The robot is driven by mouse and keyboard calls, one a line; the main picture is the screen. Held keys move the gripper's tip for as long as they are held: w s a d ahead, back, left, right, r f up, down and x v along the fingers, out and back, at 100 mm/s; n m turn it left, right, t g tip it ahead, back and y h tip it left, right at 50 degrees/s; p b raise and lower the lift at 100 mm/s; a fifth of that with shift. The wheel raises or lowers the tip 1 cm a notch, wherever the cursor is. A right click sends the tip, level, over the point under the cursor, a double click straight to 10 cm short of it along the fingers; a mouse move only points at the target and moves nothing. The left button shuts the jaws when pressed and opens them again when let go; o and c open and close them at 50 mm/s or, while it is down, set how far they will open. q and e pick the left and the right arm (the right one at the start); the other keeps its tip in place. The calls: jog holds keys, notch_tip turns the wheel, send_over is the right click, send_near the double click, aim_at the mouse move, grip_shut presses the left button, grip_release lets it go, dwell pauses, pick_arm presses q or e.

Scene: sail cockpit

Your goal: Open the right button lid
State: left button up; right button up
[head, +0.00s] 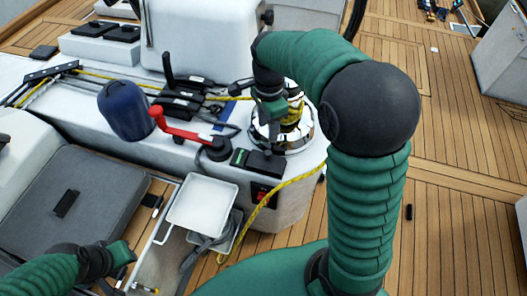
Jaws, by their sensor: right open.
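Two small button covers sit on the white cockpit ledge in front of the winch. The right one is a dark lid (265,164) that looks closed. Left of it is a smaller dark piece with a green patch (240,157); I cannot tell whether it is a lid or a button. My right gripper (271,108) is open, pointing down beside the chrome winch (303,132), above and behind the dark lid and apart from it. It appears empty, though its fingertips are hard to make out. My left gripper (122,254) is low at the left, near the grey cushion; its jaws are unclear.
A red winch handle (178,130) lies left of the lids. A blue bag (126,110) and black rope clutches (182,97) are beyond it. A yellow rope (293,186) runs down from the winch. A white tray (203,203) is in front. Wooden deck (465,200) is largely clear right.

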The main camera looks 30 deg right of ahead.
jog(key=b, duration=0.1)
send_over(268, 152)
jog(key=f, duration=0.5)
jog(key=shift+d+f, duration=0.2)
jog(key=shift+f, duration=0.15)
jog(key=f, duration=0.3)
jog(key=f+b, duration=0.1)
jog(key=f, duration=0.1)
jog(key=shift+s+a, duration=0.1)
jog(key=shift+a, duration=0.2)
jog(key=shift+a+f, duration=0.15)
jog(key=shift+f, duration=0.3)
pick_arm(q)
jog(key=x, duration=0.3)
jog(key=shift+s+d, duration=0.15)
jog(key=shift+s, duration=0.1)
jog(key=shift+d, duration=0.1)
pick_arm(e)
jog(key=shift+d, duration=0.25)
jog(key=shift+c, duration=0.4)
jog(key=shift+c, duration=1.1)
grip_shut()
jog(key=shift+a, duration=0.1)
